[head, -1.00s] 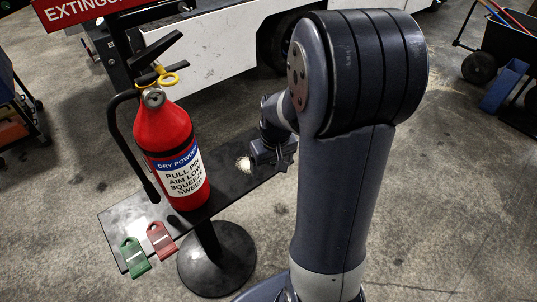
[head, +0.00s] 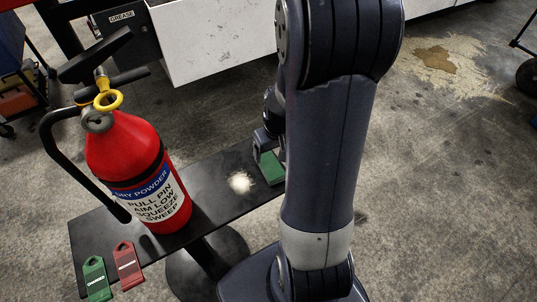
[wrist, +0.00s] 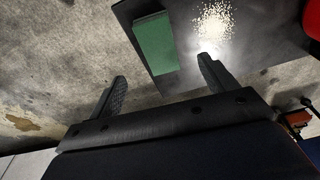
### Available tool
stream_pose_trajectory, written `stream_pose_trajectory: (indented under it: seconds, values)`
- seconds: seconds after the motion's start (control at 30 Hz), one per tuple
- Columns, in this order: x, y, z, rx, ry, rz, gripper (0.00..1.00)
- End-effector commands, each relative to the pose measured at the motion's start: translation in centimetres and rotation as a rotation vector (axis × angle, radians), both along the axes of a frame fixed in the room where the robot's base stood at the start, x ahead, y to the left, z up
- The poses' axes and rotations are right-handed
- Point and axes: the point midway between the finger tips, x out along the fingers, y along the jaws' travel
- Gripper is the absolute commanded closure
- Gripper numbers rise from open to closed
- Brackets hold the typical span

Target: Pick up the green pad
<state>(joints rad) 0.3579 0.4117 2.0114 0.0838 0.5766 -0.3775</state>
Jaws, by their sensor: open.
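The green pad (head: 270,168) is a flat green block lying on the right end of the black shelf (head: 212,205), partly hidden behind my arm in the head view. In the wrist view the green pad (wrist: 155,43) lies near the shelf's edge, ahead of the gap between my fingers. My gripper (wrist: 165,78) is open and empty, its two fingers spread wider than the pad. The pad is apart from both fingers. In the head view my gripper (head: 264,140) is small and partly hidden beside the pad.
A red fire extinguisher (head: 138,170) stands on the shelf, left of a pale powder patch (head: 241,182). A green tag (head: 96,279) and a red tag (head: 127,265) lie at the shelf's front left. A white vehicle side (head: 215,45) is behind.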

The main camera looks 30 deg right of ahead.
Motion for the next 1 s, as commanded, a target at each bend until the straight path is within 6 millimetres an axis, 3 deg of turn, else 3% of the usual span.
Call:
stream_pose_trajectory:
  seconds: [0.3,0.63,1.0]
  values:
    - [0.6,0.0,-4.2,0.002,0.005,0.001,0.2]
    - [1.1,-0.1,-6.2,0.001,0.003,-0.001,0.2]
    - [2.2,-0.5,-10.3,0.0,0.002,0.001,0.2]
